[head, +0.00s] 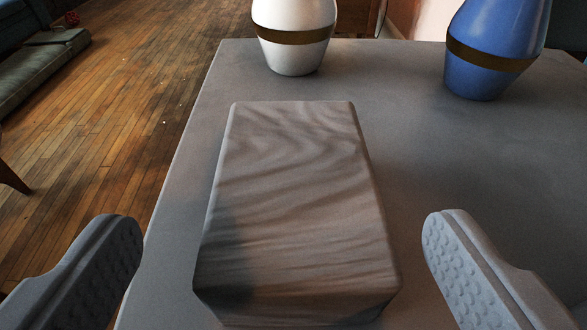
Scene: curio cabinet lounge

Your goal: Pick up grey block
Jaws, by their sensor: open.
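The grey block (290,200) is a long rectangular block with rounded edges and a wavy, streaked surface. It lies on the grey table (430,190), its length running away from me. My gripper (283,250) is open, with one finger to the left of the block's near end and the other to the right. Clear gaps show between the fingers and the block in the picture. The fingers' inner pads are dimpled. Whether the fingertips are level with the block or above it, I cannot tell.
A white vase (295,45) with a gold band stands behind the block. A blue vase (490,50) with a gold band stands at the back right. The table's left edge is near, with wooden floor (120,90) beyond. The tabletop right of the block is clear.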

